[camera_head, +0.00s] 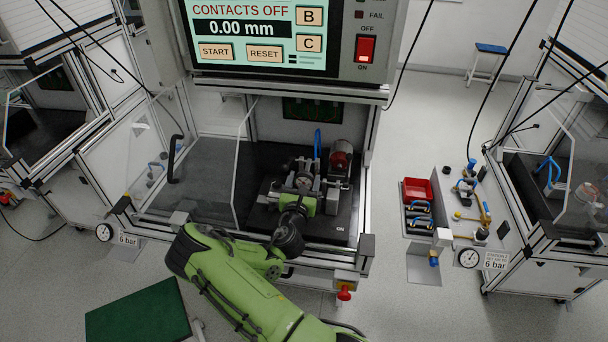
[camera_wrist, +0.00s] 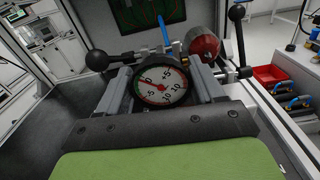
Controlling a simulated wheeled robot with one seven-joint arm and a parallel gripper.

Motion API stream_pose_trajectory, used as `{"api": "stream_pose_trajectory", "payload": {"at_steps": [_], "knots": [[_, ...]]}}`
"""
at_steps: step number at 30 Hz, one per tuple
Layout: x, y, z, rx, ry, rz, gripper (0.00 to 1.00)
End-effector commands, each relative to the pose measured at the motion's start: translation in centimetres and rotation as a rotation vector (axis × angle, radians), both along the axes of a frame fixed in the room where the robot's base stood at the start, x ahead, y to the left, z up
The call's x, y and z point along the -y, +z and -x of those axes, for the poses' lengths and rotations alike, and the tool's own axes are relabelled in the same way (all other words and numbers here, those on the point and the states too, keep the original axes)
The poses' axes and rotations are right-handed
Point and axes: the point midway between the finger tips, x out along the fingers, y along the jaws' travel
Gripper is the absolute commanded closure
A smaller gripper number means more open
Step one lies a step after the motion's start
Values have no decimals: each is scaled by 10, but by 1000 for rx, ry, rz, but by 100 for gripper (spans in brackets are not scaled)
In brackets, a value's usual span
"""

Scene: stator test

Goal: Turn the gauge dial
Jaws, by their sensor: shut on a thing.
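The gauge dial (camera_wrist: 163,86) is a round black-rimmed gauge with a white face, seen face-on in the wrist view. Its 0 mark sits toward the left, and a red mark shows near the upper left of the face. In the head view the dial (camera_head: 303,181) is small, on the fixture inside the bench enclosure. My gripper (camera_head: 302,190) reaches in from the front and is at the dial. In the wrist view its grey fingers (camera_wrist: 162,82) stand on the left and right of the dial's rim, shut on it. The contact points are partly hidden.
A screen (camera_head: 255,32) above reads CONTACTS OFF and 0.00 mm, beside a red switch (camera_head: 366,49). A red cylinder (camera_wrist: 203,44) and black ball-ended levers (camera_wrist: 97,60) stand close around the dial. A clear panel (camera_head: 240,150) stands left of the fixture.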

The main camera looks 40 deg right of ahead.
Motion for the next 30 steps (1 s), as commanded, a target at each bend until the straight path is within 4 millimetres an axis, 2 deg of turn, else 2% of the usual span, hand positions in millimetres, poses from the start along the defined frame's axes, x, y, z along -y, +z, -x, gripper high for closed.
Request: {"api": "stream_pose_trajectory", "payload": {"at_steps": [9, 26, 27, 28, 30], "knots": [[0, 1, -1, -108, 1, 82, 63], [0, -1, -1, -133, 0, 101, 63], [0, -1, -1, -133, 0, 101, 31], [0, -1, -1, -133, 0, 101, 27], [0, -1, -1, -131, 0, 101, 26]]}}
